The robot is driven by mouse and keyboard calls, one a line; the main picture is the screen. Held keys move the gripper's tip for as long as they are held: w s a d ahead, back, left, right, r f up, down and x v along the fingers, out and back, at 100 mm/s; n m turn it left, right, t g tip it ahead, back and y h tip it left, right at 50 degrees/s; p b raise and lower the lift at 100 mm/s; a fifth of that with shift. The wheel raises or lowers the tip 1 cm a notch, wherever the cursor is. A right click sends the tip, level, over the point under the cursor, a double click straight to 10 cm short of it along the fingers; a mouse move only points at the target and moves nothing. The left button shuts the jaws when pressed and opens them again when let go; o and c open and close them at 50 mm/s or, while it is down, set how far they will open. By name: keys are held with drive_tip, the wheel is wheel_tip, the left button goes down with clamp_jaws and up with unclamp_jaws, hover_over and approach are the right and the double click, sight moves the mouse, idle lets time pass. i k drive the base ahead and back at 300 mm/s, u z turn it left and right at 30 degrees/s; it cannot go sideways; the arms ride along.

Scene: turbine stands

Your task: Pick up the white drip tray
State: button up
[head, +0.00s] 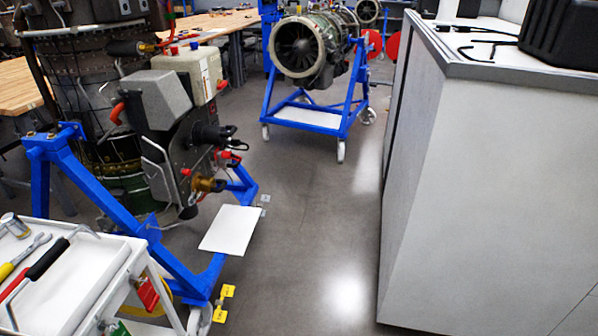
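A flat white rectangular panel, which looks like the drip tray (230,230), lies level at the right side of the near blue stand (185,278). Its left edge borders the blue frame, under and to the right of the turbine's fittings. I cannot tell whether it rests on the frame or on the floor. Nothing lies on top of it. Another white flat surface (306,119) shows low in the far blue stand. My gripper is not in view.
A white tool cart (60,285) with wrenches fills the lower left. A large grey cabinet (490,200) blocks the right. Grey floor (310,220) is clear in the middle, up to the far turbine (298,50).

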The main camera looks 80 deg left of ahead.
sight(55, 295)
drive_tip(key=u, duration=0.8)
drive_tip(key=k, duration=0.2)
drive_tip(key=u, duration=3.45)
drive_tip(key=i, duration=0.7)
drive_tip(key=u, duration=0.15)
drive_tip(key=k, duration=0.35)
drive_tip(key=z, duration=0.05)
